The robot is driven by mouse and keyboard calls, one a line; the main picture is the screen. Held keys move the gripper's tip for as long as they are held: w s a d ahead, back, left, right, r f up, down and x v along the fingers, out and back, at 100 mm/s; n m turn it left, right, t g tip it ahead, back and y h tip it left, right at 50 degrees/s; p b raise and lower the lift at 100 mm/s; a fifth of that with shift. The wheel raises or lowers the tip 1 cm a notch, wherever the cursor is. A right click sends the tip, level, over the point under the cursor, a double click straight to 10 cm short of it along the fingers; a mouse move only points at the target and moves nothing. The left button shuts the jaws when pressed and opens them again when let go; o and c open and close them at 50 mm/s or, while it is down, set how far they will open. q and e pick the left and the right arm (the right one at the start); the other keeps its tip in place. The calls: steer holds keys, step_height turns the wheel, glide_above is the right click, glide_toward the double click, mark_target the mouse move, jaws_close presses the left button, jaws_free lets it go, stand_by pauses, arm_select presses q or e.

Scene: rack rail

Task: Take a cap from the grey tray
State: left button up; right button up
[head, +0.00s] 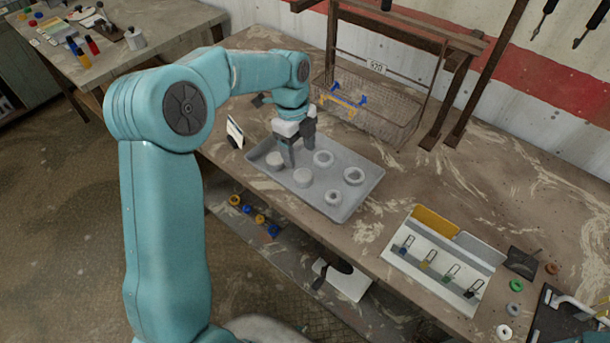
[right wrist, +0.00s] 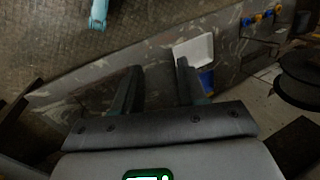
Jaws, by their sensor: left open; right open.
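The grey tray (head: 345,208) lies on the wooden table in the head view. My left gripper (head: 297,160) is open and points down over the left part of the tray, close to the left, front and back caps. It holds nothing that I can see. My right gripper (right wrist: 157,75) shows only in the right wrist view; it is open and empty, away from the tray.
A wire basket (head: 375,112) stands behind the tray under a rack frame. A white panel with hooks (head: 436,266) lies at the right, with small coloured rings (head: 516,285) beside it. The table between tray and panel is clear.

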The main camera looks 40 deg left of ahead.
mark_target(302, 175)
arm_select(q)
steer(key=shift+s+f, duration=0.3)
steer(key=shift+f, duration=0.65)
steer(key=f, duration=0.2)
steer(key=d+f+p, duration=0.1)
steer(key=f, duration=0.1)
steer(key=shift+d+f, duration=0.1)
steer(key=shift+f, duration=0.7)
steer(key=c, duration=0.8)
